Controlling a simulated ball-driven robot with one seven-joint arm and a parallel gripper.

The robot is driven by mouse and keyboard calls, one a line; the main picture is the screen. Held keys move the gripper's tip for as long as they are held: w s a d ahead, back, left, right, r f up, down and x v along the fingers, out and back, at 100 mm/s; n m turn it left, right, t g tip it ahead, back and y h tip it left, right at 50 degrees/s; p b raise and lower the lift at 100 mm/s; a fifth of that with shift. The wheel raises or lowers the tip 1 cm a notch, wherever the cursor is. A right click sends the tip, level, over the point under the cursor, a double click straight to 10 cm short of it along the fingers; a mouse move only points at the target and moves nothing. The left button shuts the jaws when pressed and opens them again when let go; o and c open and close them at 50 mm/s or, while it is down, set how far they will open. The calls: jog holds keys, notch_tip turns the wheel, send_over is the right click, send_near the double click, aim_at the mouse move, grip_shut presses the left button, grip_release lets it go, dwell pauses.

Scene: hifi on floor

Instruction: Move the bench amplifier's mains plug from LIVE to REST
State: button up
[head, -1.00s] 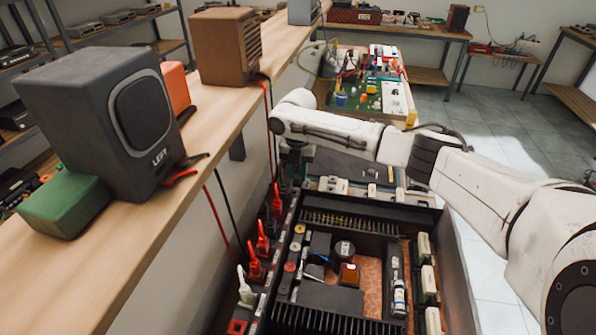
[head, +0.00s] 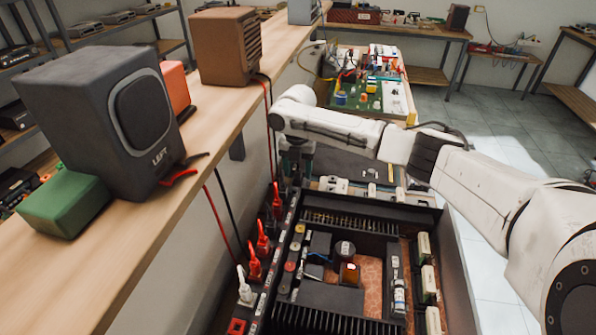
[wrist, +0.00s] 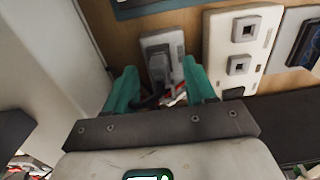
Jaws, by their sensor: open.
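My gripper (wrist: 150,90) is open, with two teal fingers pointing at a socket strip. A dark plug (wrist: 157,72) sits in a grey socket plate (wrist: 176,42), ahead of and between the fingers; contact is not clear. A dark cord seems to run down from it between the fingers. To its right is a pale plate (wrist: 243,45) with two square openings, both empty. I cannot read LIVE or REST on either plate. In the head view, my gripper is partly hidden beyond the open-topped amplifier chassis (head: 330,297).
A dark speaker (head: 95,95) marked LEFT, a green box (head: 62,205) and a brown box (head: 222,45) stand on the wooden shelf at left. Red and white plugs (head: 262,240) line the chassis's left edge. A pale wall (wrist: 55,55) stands left of the fingers. Floor at right is clear.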

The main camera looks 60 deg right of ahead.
notch_tip(320, 180, up, 15)
jog(key=p, duration=0.3)
dwell(0.8)
jog(key=shift+f, duration=0.1)
